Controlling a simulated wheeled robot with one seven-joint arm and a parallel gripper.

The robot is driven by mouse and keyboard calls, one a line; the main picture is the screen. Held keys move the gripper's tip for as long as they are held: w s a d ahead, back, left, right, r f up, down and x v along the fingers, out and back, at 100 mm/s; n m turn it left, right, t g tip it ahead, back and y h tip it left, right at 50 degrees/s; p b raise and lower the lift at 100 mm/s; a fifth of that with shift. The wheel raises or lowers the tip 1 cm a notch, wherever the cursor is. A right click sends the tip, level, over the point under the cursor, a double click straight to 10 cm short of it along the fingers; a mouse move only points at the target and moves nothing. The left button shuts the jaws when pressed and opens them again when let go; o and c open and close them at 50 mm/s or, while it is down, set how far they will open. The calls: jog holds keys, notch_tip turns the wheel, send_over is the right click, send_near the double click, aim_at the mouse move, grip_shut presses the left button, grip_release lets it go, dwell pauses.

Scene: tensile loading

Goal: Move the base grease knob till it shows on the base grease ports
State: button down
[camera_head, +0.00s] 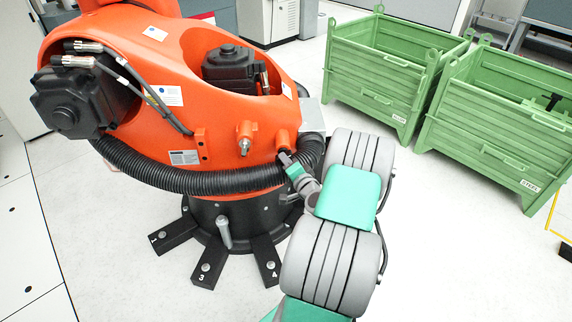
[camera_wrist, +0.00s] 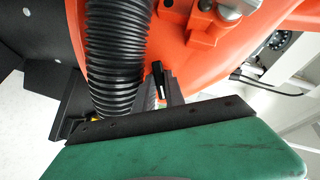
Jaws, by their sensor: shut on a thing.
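My gripper (camera_head: 286,160) reaches the lower right side of the orange robot (camera_head: 215,85), beside the ribbed black hose (camera_head: 190,182). In the wrist view, my gripper (camera_wrist: 164,90) is shut on a small black piece with a white mark, which looks like the base grease knob (camera_wrist: 158,76). The knob is slim and stands close beside the hose, below the orange housing. My gripper's green body fills the bottom of the wrist view and hides what lies under the knob. I cannot make out the base grease ports or any label for them in either view.
The hose (camera_wrist: 116,55) runs close to the left of my fingers. Metal fittings (camera_wrist: 228,10) jut from the orange housing above. Black numbered feet (camera_head: 207,270) spread from the base. Green crates (camera_head: 390,75) stand at the right, with clear floor before them.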

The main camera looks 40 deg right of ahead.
jog(key=shift+m+t+b, duration=0.4)
jog(key=shift+m+b, duration=0.1)
jog(key=shift+m, duration=0.4)
jog(key=c, duration=1.4)
grip_release()
jog(key=shift+s, duration=0.15)
jog(key=p+v, duration=0.1)
jog(key=v, duration=0.6)
jog(key=shift+s, duration=0.3)
